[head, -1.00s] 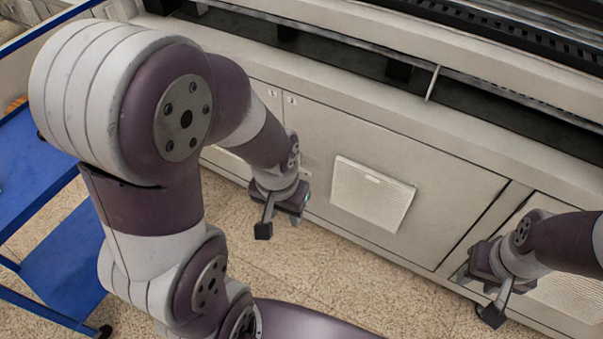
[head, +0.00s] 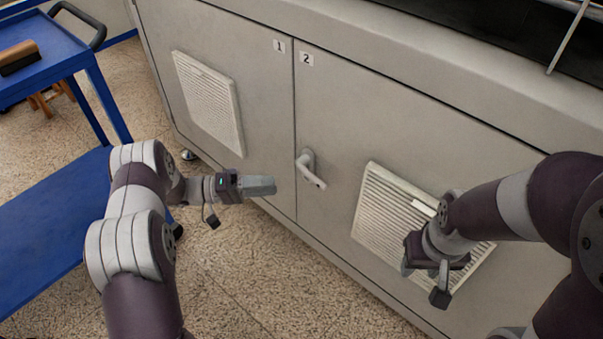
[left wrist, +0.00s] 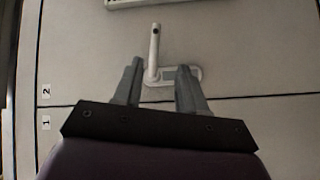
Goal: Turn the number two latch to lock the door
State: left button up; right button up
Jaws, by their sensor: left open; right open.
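The number two latch (head: 310,169) is a light grey handle on the door marked 2 (head: 335,115), beside the seam with door 1 (head: 255,105). Its lever slants down to the right in the head view. My left gripper (head: 274,186) is just left of the latch, pointing at it, apart from it. In the left wrist view the latch (left wrist: 154,55) shows beyond and between the two open fingers (left wrist: 157,85). My right gripper (head: 425,280) is open and empty in front of the vent on door 2.
White vent panels sit on door 1 (head: 210,100) and door 2 (head: 385,215). A blue cart (head: 50,225) stands at the left with a brown-and-black block (head: 18,57) on top. Speckled floor (head: 260,290) is clear below the cabinet.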

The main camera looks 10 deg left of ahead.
aim_at(318, 179)
pick_arm(q)
jog(key=shift+n, duration=0.3)
jog(key=d+b, duration=0.1)
jog(key=d, duration=0.3)
jog(key=w+d+b, duration=0.1)
jog(key=d+b, duration=0.1)
jog(key=d, duration=0.2)
jog(key=d+r+b, duration=0.1)
jog(key=d, duration=0.3)
jog(key=shift+w, duration=0.3)
jog(key=shift+d, duration=0.3)
jog(key=shift+r, duration=0.1)
jog(key=shift+c, duration=0.3)
grip_shut()
